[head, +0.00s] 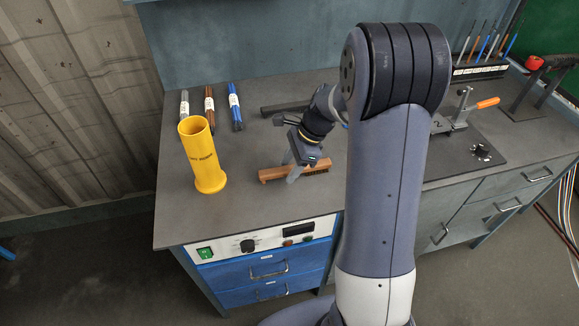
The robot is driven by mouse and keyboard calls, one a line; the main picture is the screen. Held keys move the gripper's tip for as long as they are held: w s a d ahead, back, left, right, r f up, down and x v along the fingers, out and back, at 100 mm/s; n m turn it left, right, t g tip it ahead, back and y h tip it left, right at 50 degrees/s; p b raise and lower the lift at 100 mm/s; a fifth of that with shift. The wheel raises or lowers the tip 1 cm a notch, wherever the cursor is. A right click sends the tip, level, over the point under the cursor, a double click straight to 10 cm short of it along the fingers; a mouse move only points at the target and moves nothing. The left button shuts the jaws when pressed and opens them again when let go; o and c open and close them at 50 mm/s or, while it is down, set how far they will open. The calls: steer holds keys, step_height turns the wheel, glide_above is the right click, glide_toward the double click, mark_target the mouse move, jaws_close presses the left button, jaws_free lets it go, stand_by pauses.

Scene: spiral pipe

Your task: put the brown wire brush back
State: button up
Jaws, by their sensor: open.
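The brown wire brush (271,174) lies on the grey worktop near its front edge. Its wooden handle points left, and dark bristles show at its right end. My gripper (292,171) points down at the middle of the brush. One finger is in front of the brush and the other appears behind it. The jaws are open. I cannot tell whether a finger touches the brush.
Grey, brown and blue labelled tubes (235,108) lie behind the yellow cylinder. A clamp with an orange handle (487,103) and a rack of thin tools (482,72) are at the right. My arm hides the middle of the bench. The worktop between cylinder and brush is clear.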

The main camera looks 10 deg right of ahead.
mark_target(283, 169)
steer(key=v, duration=1.1)
steer(key=shift+d+r, duration=0.2)
steer(key=shift+f, duration=0.1)
steer(key=x, duration=1.2)
steer(key=shift+a, duration=0.15)
steer(key=shift+r, duration=1.95)
steer(key=shift+f, duration=0.1)
